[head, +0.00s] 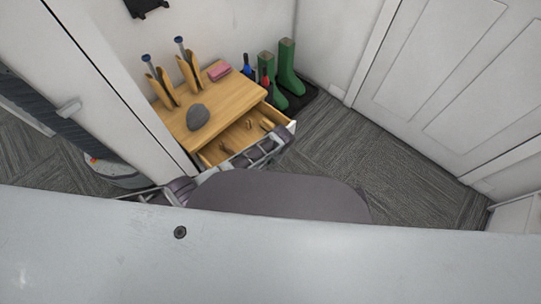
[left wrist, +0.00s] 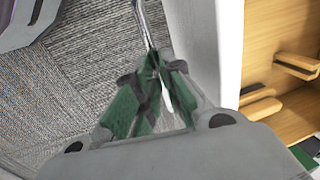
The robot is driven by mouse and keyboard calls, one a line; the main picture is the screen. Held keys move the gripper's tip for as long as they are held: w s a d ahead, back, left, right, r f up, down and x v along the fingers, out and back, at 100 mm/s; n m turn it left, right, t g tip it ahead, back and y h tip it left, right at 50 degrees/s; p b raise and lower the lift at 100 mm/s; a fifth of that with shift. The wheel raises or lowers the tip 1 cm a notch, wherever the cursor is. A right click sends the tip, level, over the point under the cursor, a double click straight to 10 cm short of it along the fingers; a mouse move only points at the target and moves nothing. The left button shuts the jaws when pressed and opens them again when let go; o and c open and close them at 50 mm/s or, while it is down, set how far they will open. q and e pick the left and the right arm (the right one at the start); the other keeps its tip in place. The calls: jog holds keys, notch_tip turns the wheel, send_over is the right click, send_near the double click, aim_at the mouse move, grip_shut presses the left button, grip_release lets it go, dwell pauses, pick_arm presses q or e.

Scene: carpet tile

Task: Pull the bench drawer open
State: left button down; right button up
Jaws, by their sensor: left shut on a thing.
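The wooden bench (head: 228,92) stands against the wall in the head view. Its drawer (head: 230,149) is partly out, with a pale front (head: 291,126) and several wooden pieces inside. In the left wrist view the drawer's wooden inside (left wrist: 286,42) shows on the right, beside its pale front panel (left wrist: 208,40). My left gripper (left wrist: 156,64) has its green fingers shut on a thin metal handle (left wrist: 145,24) in front of that panel. In the head view my left gripper (head: 275,143) is at the drawer's near front, partly covering it. My right gripper is not in view.
On the bench top are a grey rounded object (head: 197,117), a pink block (head: 219,71) and two wooden pieces with blue-grey knobs (head: 160,82). Green boots (head: 287,69) stand on a dark mat behind. Striped carpet (head: 350,150) is clear before the white door (head: 455,65).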

pick_arm(q)
jog(key=shift+s+d, duration=0.1)
jog(key=shift+d, duration=0.05)
jog(key=c, duration=1.5)
grip_release()
jog(key=shift+r, duration=0.15)
jog(key=shift+s+d+r, duration=0.2)
jog(key=shift+d+r, duration=0.1)
jog(key=shift+r, duration=1.6)
jog(key=shift+s+d+r, duration=0.25)
jog(key=shift+d+r, duration=0.05)
jog(key=shift+r, duration=1.6)
jog(key=shift+s+d+r, duration=0.2)
jog(key=shift+d+r, duration=0.1)
jog(key=shift+r, duration=1.6)
